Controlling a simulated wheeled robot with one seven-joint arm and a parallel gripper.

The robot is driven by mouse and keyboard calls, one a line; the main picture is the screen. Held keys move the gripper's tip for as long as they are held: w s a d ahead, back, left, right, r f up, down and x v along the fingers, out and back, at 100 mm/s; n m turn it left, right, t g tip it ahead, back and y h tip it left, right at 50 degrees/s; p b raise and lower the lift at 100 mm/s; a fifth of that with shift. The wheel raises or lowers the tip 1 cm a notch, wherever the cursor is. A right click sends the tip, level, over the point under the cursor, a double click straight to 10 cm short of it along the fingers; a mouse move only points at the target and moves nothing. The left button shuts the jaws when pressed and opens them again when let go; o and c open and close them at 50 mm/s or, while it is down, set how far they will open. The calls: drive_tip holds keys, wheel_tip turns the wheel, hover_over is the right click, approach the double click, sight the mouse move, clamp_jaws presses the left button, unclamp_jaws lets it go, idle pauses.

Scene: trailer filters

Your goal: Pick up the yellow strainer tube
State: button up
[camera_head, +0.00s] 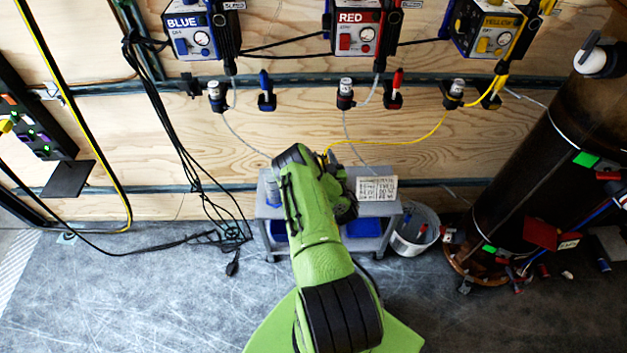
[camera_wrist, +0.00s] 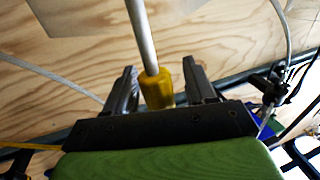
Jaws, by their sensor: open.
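The yellow strainer tube shows in the wrist view as a grey metal rod with a yellow end piece (camera_wrist: 157,90). The yellow piece lies between the two dark fingers of my gripper (camera_wrist: 159,68), and the rod runs up past the fingertips. My gripper is open, with a visible gap between each finger and the yellow piece. In the head view my green arm reaches over the small grey cart and hides most of the gripper. A yellow line ends beside the arm's far end there.
The grey cart (camera_head: 390,209) carries a printed sheet (camera_head: 377,189). A white bucket (camera_head: 413,236) stands right of it, then a large dark cylinder (camera_head: 535,165). Blue, red and yellow control boxes (camera_head: 357,30) hang on the plywood wall. Black cables (camera_head: 190,150) hang at left.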

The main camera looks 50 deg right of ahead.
drive_tip(key=shift+w+d, duration=0.1)
clamp_jaws()
idle(0.3)
drive_tip(key=shift+r, duration=0.1)
